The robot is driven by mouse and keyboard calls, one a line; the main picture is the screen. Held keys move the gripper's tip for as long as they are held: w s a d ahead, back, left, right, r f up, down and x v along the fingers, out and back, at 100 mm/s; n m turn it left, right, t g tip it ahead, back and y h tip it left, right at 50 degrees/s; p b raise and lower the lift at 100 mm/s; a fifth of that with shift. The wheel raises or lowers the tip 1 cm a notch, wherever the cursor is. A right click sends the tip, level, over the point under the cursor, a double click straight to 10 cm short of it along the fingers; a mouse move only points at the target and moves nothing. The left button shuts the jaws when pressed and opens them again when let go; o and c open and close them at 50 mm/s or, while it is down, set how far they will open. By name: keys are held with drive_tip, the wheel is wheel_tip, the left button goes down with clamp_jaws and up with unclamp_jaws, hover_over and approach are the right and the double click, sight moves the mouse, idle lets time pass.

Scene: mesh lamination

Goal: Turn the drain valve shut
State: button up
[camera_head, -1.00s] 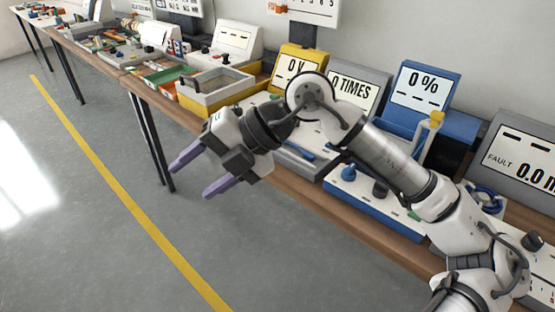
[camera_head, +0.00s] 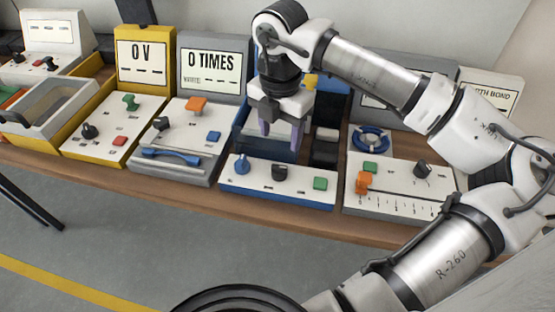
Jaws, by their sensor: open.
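My gripper (camera_head: 280,133) is open and empty, with its purple fingers pointing down over the blue station (camera_head: 320,196). This station's white front panel carries a blue knob (camera_head: 242,164) at left, a black knob (camera_head: 280,172) in the middle and a green button (camera_head: 320,183) at right. A small yellow part (camera_head: 310,82) shows just behind the gripper. The station's upright screen is mostly hidden by my arm. A blue handwheel (camera_head: 371,139) sits on the station to the right. No readable label tells which control is the drain valve.
A grey station with a "0 TIMES" screen (camera_head: 212,67) and a blue lever (camera_head: 171,156) stands at left, beside a yellow "0 V" station (camera_head: 145,62). The right station has an orange slider (camera_head: 363,182) and a black knob (camera_head: 422,170). The floor in front is clear.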

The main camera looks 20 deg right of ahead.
sight(279, 167)
wheel_tip(279, 167, down, 11)
drive_tip(key=shift+f+p, duration=0.1)
drive_tip(key=shift+p, duration=1.1)
drive_tip(key=c, duration=0.9)
drive_tip(key=shift+b, duration=0.3)
